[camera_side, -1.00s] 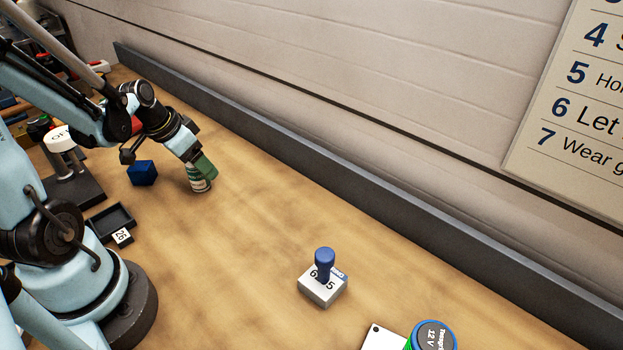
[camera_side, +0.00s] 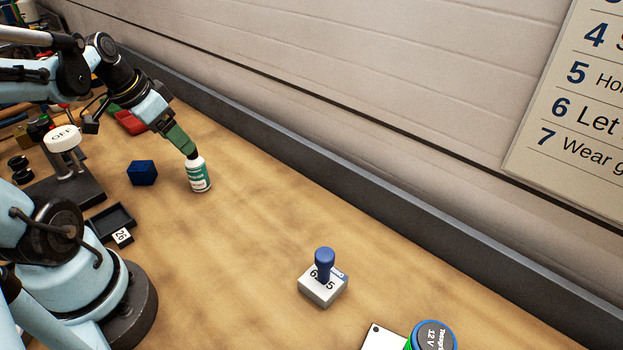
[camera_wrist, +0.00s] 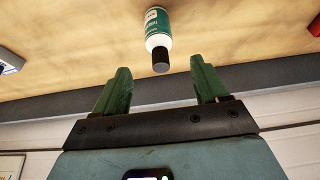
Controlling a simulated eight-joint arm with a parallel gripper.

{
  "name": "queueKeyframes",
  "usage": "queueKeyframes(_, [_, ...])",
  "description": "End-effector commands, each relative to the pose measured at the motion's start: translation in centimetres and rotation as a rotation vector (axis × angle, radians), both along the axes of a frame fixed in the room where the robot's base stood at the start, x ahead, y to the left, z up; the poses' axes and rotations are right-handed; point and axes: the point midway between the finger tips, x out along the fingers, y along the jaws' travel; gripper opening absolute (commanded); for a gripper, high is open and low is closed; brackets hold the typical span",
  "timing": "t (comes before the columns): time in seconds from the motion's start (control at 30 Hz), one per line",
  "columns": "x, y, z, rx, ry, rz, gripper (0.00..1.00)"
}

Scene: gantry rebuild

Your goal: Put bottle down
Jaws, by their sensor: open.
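The bottle (camera_side: 198,175) is white with a green label and a black cap. It stands upright on the wooden bench in the side view. My gripper (camera_side: 189,150) is just above and behind it, its green fingers near the cap. In the wrist view the bottle (camera_wrist: 158,30) shows beyond the fingertips, with its cap between and ahead of them. My gripper (camera_wrist: 160,75) is open there, with a clear gap between the two green fingers and nothing held.

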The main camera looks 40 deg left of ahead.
Motion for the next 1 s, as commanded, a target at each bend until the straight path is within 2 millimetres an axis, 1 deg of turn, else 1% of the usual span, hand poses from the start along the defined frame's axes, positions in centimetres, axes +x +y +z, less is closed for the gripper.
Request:
queueKeyframes(0.1, [-0.5,0.0,1.2,-0.001,0.000,0.002,0.73])
queueKeyframes(0.3, [-1.1,0.0,2.5,0.000,0.000,0.001,0.73])
queueKeyframes(0.43, [-1.1,-0.2,2.9,0.000,-0.001,-0.001,0.73])
queueKeyframes(0.53, [-0.6,-1.1,2.8,0.008,-0.004,-0.003,0.73])
queueKeyframes(0.67, [0.9,-3.8,2.3,0.027,-0.027,-0.003,0.73])
queueKeyframes(0.8, [2.6,-7.8,1.8,0.041,-0.084,0.000,0.73])
queueKeyframes(0.9, [3.4,-10.5,1.6,0.038,-0.134,-0.002,0.73])
queueKeyframes(1.0, [3.8,-12.7,1.5,0.025,-0.177,-0.004,0.73])
